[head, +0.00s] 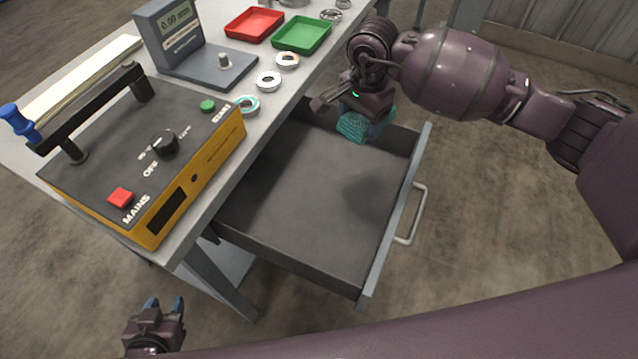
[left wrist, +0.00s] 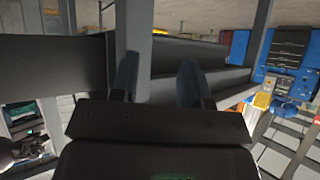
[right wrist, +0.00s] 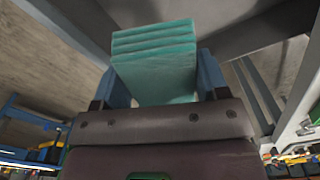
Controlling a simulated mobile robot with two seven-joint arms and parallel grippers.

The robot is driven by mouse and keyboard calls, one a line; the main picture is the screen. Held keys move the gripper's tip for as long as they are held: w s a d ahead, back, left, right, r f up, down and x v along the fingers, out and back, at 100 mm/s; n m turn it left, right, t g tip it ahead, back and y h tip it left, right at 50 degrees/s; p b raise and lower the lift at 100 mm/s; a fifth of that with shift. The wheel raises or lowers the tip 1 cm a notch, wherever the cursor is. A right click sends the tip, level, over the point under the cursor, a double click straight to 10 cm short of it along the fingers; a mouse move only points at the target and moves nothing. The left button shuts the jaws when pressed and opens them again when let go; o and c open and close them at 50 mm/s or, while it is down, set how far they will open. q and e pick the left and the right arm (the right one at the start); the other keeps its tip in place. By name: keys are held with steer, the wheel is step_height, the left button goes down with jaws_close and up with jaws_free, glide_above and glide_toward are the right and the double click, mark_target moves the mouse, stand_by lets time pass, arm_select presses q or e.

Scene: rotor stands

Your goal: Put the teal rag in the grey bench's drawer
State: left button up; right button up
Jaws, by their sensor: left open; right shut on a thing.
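The teal rag (head: 352,127) is at the far end of the open drawer (head: 310,190) of the grey bench (head: 192,232). My right gripper (head: 368,118) is shut on the rag. The rag shows folded in layers between the fingers in the right wrist view (right wrist: 155,65). It is over or just inside the drawer's far corner; I cannot tell if it touches the drawer floor. The drawer looks empty otherwise. My left gripper (head: 164,305) is open and empty, low by the bench's near end; its fingers also show in the left wrist view (left wrist: 158,80).
On the bench top are a yellow and black mains unit (head: 140,150), a grey meter (head: 185,45), a red tray (head: 255,24), a green tray (head: 302,34) and several rings (head: 268,80). The drawer's handle (head: 412,215) faces right. Bare floor lies to the right.

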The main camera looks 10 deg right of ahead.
steer(key=shift+w, duration=0.1)
steer(key=b, duration=0.2)
glide_above(352, 182)
step_height(352, 182, down, 14)
steer(key=shift+f, duration=1.25)
step_height(352, 182, down, 3)
steer(key=shift+f+b, duration=0.15)
steer(key=shift+b, duration=0.15)
